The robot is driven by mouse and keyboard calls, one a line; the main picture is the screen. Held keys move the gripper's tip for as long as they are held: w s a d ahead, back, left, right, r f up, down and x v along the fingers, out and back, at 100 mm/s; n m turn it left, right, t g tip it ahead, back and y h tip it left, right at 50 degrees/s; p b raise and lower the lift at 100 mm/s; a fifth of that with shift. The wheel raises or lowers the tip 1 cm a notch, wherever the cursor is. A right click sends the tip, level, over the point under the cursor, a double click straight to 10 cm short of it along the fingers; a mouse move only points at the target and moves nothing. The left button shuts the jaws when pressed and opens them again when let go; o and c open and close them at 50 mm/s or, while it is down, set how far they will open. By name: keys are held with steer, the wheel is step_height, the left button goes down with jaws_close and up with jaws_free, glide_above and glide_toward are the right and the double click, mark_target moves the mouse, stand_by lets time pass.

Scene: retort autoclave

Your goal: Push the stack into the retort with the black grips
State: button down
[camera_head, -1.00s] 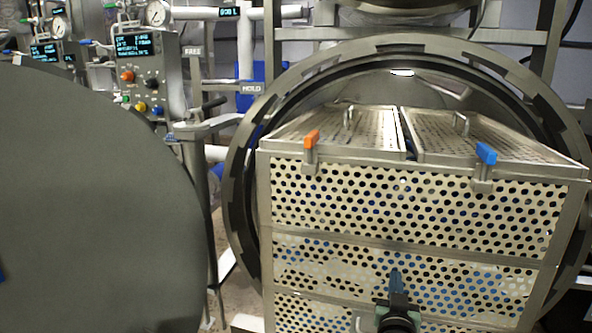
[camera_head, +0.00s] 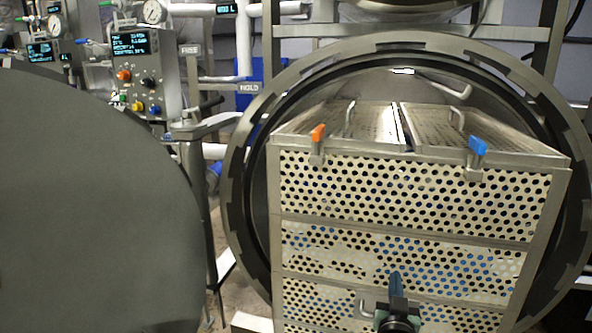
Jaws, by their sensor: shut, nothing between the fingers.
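The stack (camera_head: 410,189) is a tall metal basket block with perforated front panels, standing in the mouth of the retort (camera_head: 244,190). Its rear part is inside the round opening and its front face is towards me. Two perforated lids with wire handles show on top, with an orange clip (camera_head: 317,132) and a blue clip (camera_head: 478,146) at the front rim. My gripper (camera_head: 396,284) is low at the front face, shut and empty, its blue-grey fingertips against or just before the panel; contact cannot be told. No black grips can be made out for certain.
The large round grey door (camera_head: 95,210) stands open at the left. A control panel (camera_head: 136,80) with lit display and coloured buttons, gauges and pipes stands behind it. A bent metal handle (camera_head: 366,304) on the stack's front is just left of my gripper.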

steer(key=shift+p+v, duration=1.8)
steer(key=shift+v, duration=1.15)
steer(key=s+a+r+t+h, duration=0.1)
steer(key=s+a+r+t, duration=0.15)
steer(key=r, duration=0.85)
steer(key=s+a+r+m+t, duration=0.1)
steer(key=a+r, duration=0.2)
steer(key=r, duration=0.8)
steer(key=s+a+r+t+h, duration=0.1)
steer(key=a+r, duration=0.2)
steer(key=r, duration=0.8)
steer(key=s+a+r+n+t+y, duration=0.2)
steer(key=s+a+r, duration=0.3)
steer(key=s+r, duration=0.4)
steer(key=s+a+r+n+t+y, duration=0.2)
steer(key=s+a+r+y, duration=0.3)
steer(key=s+r, duration=0.5)
steer(key=shift+s+a+t, duration=0.75)
steer(key=shift+s+a, duration=0.05)
steer(key=shift+s, duration=0.15)
